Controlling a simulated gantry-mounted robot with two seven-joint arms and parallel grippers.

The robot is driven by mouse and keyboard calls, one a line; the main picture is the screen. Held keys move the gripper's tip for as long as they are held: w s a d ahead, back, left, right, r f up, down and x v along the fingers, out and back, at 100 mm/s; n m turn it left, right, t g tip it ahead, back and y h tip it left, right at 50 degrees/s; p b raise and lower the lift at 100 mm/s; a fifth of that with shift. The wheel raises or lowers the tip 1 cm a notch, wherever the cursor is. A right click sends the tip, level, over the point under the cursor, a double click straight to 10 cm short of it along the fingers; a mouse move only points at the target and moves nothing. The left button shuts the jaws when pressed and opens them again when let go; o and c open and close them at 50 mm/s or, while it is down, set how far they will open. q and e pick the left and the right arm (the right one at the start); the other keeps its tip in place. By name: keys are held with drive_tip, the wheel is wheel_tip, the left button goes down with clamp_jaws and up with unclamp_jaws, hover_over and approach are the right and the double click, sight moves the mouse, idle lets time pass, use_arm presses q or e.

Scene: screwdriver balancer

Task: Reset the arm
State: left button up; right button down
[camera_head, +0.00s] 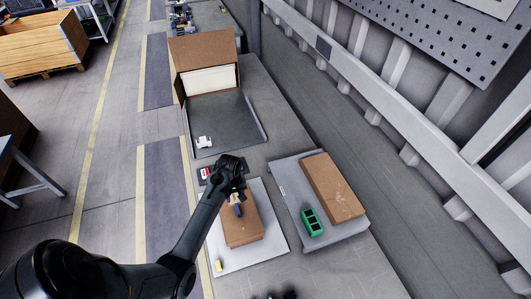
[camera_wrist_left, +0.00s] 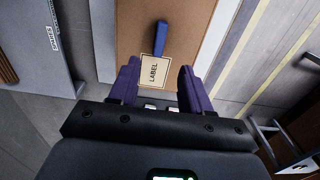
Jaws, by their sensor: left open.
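My left gripper (camera_head: 230,172) is open above the near left brown block (camera_head: 242,232). The block lies on a white board (camera_head: 276,236). A blue-handled tool (camera_head: 238,210), probably the screwdriver, lies on the block just below the gripper. In the left wrist view the open fingers (camera_wrist_left: 160,84) stand apart, with a cream card reading LABEL (camera_wrist_left: 153,71) between them and the blue handle (camera_wrist_left: 161,38) beyond. I cannot tell whether the fingers touch anything. Only a dark shape (camera_head: 275,295) shows at the bottom edge, possibly my right gripper; its jaws are not visible.
A grey board (camera_head: 288,188) on the right bears another brown block (camera_head: 333,187) and a green holder (camera_head: 312,222). Behind is a dark tray (camera_head: 225,117) with a small white item (camera_head: 204,142). A red-and-white item (camera_head: 205,173) lies left of the gripper. The table's front right is clear.

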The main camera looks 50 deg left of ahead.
use_arm(q)
drive_tip(key=s+d+f+m+g+p, duration=0.1)
drive_tip(key=s+d+f+g+p, duration=0.15)
drive_tip(key=s, duration=0.75)
drive_tip(key=s+d+r+m+y+p, duration=0.2)
drive_tip(key=s+d+r+m, duration=0.15)
drive_tip(key=s+d, duration=0.2)
drive_tip(key=w+d+r+m+t+h+p, duration=0.1)
drive_tip(key=d+r+m+t+h, duration=0.1)
drive_tip(key=d+r+m+t, duration=0.4)
drive_tip(key=d+r+m, duration=0.5)
drive_tip(key=d+r, duration=0.6)
drive_tip(key=d, duration=0.2)
drive_tip(key=shift+d+r, duration=0.2)
drive_tip(key=shift+r, duration=0.05)
